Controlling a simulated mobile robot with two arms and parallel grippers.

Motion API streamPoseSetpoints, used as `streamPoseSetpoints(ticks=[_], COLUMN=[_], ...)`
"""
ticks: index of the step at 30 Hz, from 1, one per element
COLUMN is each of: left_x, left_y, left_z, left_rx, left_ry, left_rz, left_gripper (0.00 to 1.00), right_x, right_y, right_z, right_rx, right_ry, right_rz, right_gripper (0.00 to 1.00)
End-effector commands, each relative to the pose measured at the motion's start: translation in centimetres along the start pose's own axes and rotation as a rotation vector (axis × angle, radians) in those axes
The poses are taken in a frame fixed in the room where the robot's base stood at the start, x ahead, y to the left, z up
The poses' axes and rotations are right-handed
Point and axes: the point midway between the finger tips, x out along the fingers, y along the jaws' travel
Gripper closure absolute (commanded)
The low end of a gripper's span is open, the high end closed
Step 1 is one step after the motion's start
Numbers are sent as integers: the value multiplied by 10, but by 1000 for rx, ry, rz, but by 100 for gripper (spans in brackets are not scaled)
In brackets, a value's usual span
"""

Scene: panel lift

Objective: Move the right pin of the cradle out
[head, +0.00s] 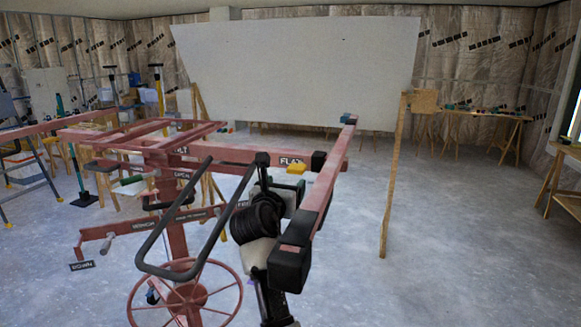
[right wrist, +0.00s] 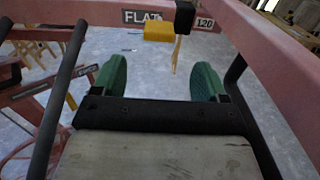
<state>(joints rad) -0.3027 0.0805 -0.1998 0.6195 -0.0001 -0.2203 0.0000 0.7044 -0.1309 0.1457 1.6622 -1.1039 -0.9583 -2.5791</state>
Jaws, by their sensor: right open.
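The cradle of the panel lift (head: 235,155) is a reddish steel frame with a crossbar marked FLAT. A yellow block (head: 296,169) sits at the crossbar near its right end, beside a black block (head: 318,160). The yellow block (right wrist: 158,31) and the black block (right wrist: 185,17) also show in the right wrist view, by the FLAT and 120 labels. I cannot tell which part is the right pin. My right gripper (right wrist: 160,78) is open, its green fingers apart and empty, short of the yellow block. My left gripper is not in view.
A black tubular handle (head: 160,240) and a red handwheel (head: 185,296) stand left of my right arm. A red side bar with black end blocks (head: 290,265) runs close on its right. A large white panel (head: 300,70) stands behind.

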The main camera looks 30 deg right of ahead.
Motion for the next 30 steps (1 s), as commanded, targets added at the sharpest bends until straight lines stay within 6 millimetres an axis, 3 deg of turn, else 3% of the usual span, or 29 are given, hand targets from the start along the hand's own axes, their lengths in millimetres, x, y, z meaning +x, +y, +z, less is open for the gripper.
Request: streamPoseSetpoints(ticks=[15, 21, 30], left_x=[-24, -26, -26], left_y=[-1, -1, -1], left_z=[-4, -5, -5], left_rx=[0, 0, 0], left_ry=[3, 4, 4], left_rz=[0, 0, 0], left_gripper=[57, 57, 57], right_x=[87, 102, 104], right_y=[1, 1, 1], right_z=[0, -1, -2], right_rx=[-1, 1, 2], right_ry=[1, 2, 2], right_rz=[2, 4, 4], right_gripper=[27, 27, 27])
